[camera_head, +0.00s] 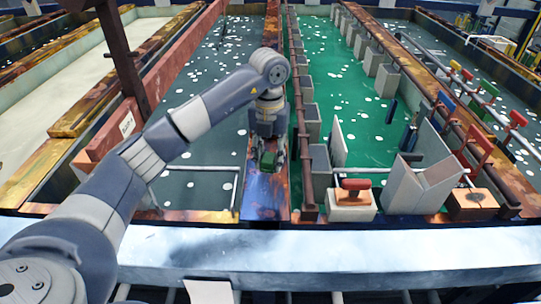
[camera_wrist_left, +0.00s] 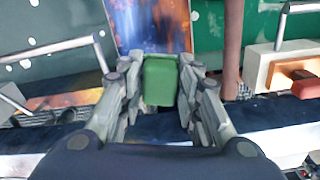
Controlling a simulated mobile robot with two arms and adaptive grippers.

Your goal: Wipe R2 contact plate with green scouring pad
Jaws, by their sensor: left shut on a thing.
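My left gripper (camera_head: 268,158) points down over the dark, rust-stained strip between two baths. It is shut on the green scouring pad (camera_wrist_left: 161,80), which shows between the fingers in the left wrist view. The pad also shows as a small green block in the head view (camera_head: 267,160). Below the gripper is a bluish and orange stained plate (camera_head: 264,197) on that strip; I see no R2 label, so I cannot tell if it is the R2 contact plate. Whether the pad touches it is unclear. My right gripper is not in view.
A green bath (camera_head: 345,110) with several grey blocks lies to the right, a dark bath (camera_head: 205,110) to the left. A block with a red handle (camera_head: 352,192) stands at the front right. A pale metal beam (camera_head: 330,248) crosses the front. A brown pipe (camera_head: 298,120) runs beside the strip.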

